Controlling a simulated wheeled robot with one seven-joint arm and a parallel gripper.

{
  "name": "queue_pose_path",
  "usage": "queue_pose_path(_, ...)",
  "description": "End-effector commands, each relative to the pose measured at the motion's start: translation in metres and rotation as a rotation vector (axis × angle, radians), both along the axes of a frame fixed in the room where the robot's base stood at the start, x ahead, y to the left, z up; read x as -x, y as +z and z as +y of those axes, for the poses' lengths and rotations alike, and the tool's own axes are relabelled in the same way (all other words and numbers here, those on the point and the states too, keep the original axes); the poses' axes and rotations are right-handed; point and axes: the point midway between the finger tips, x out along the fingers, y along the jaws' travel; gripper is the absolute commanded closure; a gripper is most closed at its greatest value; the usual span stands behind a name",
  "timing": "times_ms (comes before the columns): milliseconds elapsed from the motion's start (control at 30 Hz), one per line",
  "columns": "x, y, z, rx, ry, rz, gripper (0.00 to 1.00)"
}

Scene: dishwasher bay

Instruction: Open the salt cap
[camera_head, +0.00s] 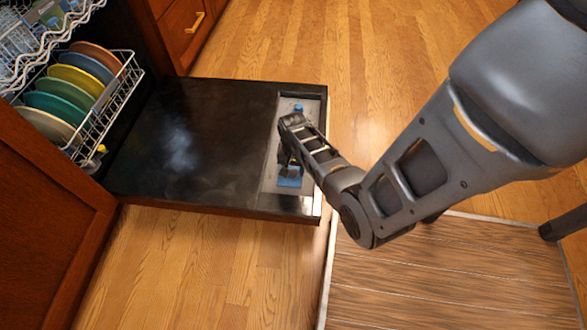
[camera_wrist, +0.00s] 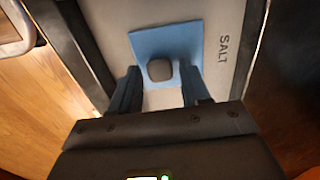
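The salt cap is a blue square lid (camera_wrist: 165,40) with a dark rounded knob (camera_wrist: 159,70), next to the printed word SALT on a grey panel (camera_wrist: 222,75). In the head view the blue cap (camera_head: 289,181) shows on the panel near the front end of the lowered door, partly behind my gripper (camera_head: 285,160). In the wrist view my gripper's two fingers (camera_wrist: 159,88) are apart, one on each side of the knob's near end. A clear gap shows between them. I cannot tell whether either finger touches the cap.
The black dishwasher door (camera_head: 175,150) lies open and flat. A rack (camera_head: 125,95) with several coloured plates is at the left. Another small blue part (camera_head: 298,108) is farther along the panel. A wooden cabinet (camera_head: 45,225) stands front left; wood floor surrounds the door.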

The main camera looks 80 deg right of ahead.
Motion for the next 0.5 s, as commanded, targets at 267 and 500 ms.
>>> queue_pose_path(267,0.0,0.0,0.0001,0.0,0.0,0.0,0.81)
queue_pose_path(500,0.0001,0.0,0.0001,0.0,0.0,0.0,1.0)
